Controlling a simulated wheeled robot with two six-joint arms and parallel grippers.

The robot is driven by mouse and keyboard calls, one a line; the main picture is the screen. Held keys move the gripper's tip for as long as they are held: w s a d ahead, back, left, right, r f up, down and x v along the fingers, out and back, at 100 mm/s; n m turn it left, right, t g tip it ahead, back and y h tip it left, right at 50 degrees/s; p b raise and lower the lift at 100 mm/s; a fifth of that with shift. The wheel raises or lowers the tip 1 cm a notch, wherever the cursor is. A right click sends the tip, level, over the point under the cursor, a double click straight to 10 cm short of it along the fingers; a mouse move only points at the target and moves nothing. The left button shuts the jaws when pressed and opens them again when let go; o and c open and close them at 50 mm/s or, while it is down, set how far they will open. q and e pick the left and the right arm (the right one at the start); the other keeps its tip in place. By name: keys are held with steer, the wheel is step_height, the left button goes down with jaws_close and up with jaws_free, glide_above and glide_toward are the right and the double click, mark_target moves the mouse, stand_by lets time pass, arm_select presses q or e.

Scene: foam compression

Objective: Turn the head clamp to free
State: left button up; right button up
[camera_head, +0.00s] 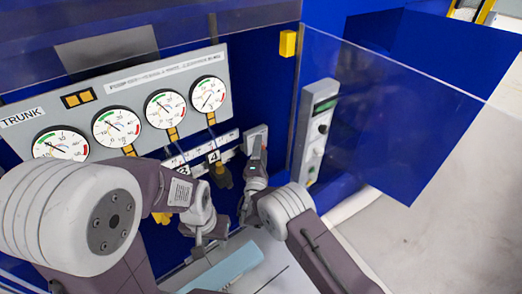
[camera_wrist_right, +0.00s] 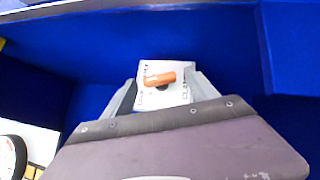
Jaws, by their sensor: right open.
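The head clamp shows in the right wrist view as a white plate (camera_wrist_right: 165,98) with an orange lever (camera_wrist_right: 160,79) lying nearly crosswise. Small lettering on the plate is too blurred to read. In the head view its pale plate (camera_head: 262,131) is on the blue wall right of the gauges, partly hidden by my right gripper (camera_head: 256,148). My right gripper is open, its fingers on either side of the plate in the wrist view (camera_wrist_right: 165,92). Whether they touch the lever I cannot tell. My left gripper (camera_head: 198,250) is low, left of the right arm; its fingertips are unclear.
A gauge panel (camera_head: 180,80) with several round dials stands at left, with small numbered tags and knobs below. A transparent door panel (camera_head: 390,110) and a grey control strip (camera_head: 316,130) are at right. A light blue block (camera_head: 235,265) lies below.

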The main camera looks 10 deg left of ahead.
steer(key=shift+s+r, duration=0.15)
steer(key=shift+s, duration=0.1)
steer(key=shift+w+d, duration=0.1)
steer(key=shift+w, duration=0.15)
steer(key=c, duration=1.4)
steer(key=shift+o, duration=0.2)
steer(key=shift+m+g+b, duration=0.65)
steer(key=shift+m+g, duration=0.45)
steer(key=o, duration=1.4)
steer(key=shift+s, duration=0.1)
steer(key=shift+c, duration=0.2)
